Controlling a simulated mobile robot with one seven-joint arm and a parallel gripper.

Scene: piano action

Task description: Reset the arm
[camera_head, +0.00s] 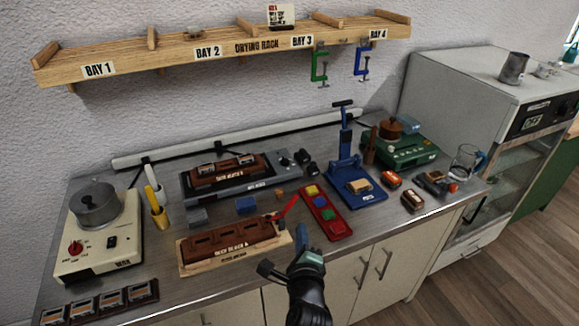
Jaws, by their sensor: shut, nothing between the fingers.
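My gripper (303,240) is at the lower middle of the head view, at the counter's front edge. It is shut, with nothing between its fingers. The dark end of my arm (309,300) comes up from the bottom edge of the picture. A brown block on a wooden base (235,250) lies just left of my gripper. A red tray (326,212) with small coloured pieces lies beyond it, slightly right. Whether my gripper touches the counter is hard to tell.
A steel counter (375,222) holds a pot on a burner (97,208), a pen cup (159,217), a blue press (357,184) and a green machine (405,150). A wooden drying rack (225,46) with clamps hangs above. A white oven (470,85) stands right. Open floor (510,250) lies lower right.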

